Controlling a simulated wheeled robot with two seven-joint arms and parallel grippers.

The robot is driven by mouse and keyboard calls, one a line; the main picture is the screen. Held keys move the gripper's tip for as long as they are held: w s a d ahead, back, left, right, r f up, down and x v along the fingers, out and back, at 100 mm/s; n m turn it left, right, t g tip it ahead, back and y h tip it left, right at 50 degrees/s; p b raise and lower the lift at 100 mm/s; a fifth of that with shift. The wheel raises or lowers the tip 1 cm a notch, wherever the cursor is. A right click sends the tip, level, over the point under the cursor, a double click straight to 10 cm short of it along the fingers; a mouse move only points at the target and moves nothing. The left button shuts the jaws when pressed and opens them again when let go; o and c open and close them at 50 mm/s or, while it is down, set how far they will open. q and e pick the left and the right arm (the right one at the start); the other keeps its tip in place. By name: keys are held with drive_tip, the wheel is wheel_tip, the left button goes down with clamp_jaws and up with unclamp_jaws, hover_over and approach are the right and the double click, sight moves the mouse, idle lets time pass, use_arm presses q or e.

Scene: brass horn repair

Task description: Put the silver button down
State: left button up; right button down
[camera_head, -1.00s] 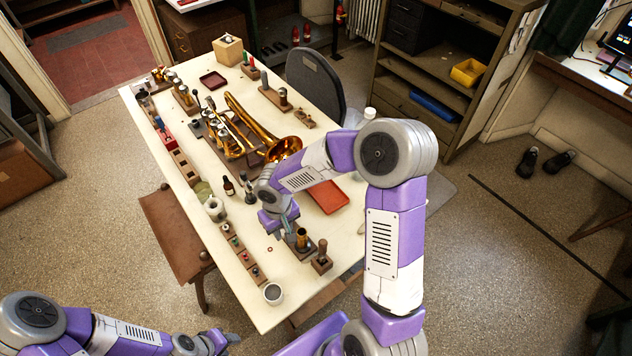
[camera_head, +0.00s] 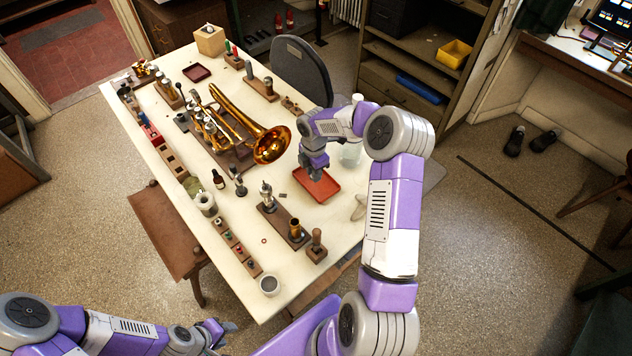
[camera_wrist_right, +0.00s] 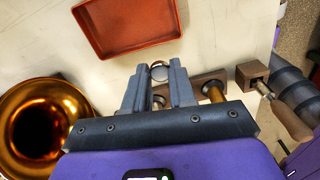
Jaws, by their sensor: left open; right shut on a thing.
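The silver button (camera_wrist_right: 159,71) is a small round disc between the fingertips of my right gripper (camera_wrist_right: 158,74) in the right wrist view. In the head view my right gripper (camera_head: 315,174) is over the far side of the red tray (camera_head: 322,190), and the button is too small to make out there. The tray, shallow and rectangular, is empty where it shows; in the right wrist view the tray (camera_wrist_right: 127,45) lies just beyond the fingertips. My left gripper (camera_head: 218,331) is open and empty, low at the left, off the table.
The brass horn (camera_head: 268,142) lies left of the tray, its bell close by. A wooden stand (camera_head: 272,222) with upright metal parts and a wooden-handled tool (camera_head: 316,244) stand in front. A clear jar (camera_head: 350,155) is right of the tray.

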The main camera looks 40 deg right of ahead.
sight(324, 190)
drive_tip(key=d+f+n, duration=0.1)
drive_tip(key=f, duration=0.2)
drive_tip(key=d+f+n, duration=0.1)
drive_tip(key=d+f, duration=0.1)
drive_tip(key=f, duration=0.2)
drive_tip(key=d+f+n+b, duration=0.1)
drive_tip(key=f, duration=0.2)
drive_tip(key=shift+d+f, duration=0.2)
drive_tip(key=shift+f, duration=0.2)
drive_tip(key=shift+f, duration=0.15)
drive_tip(key=c, duration=1.2)
unclamp_jaws()
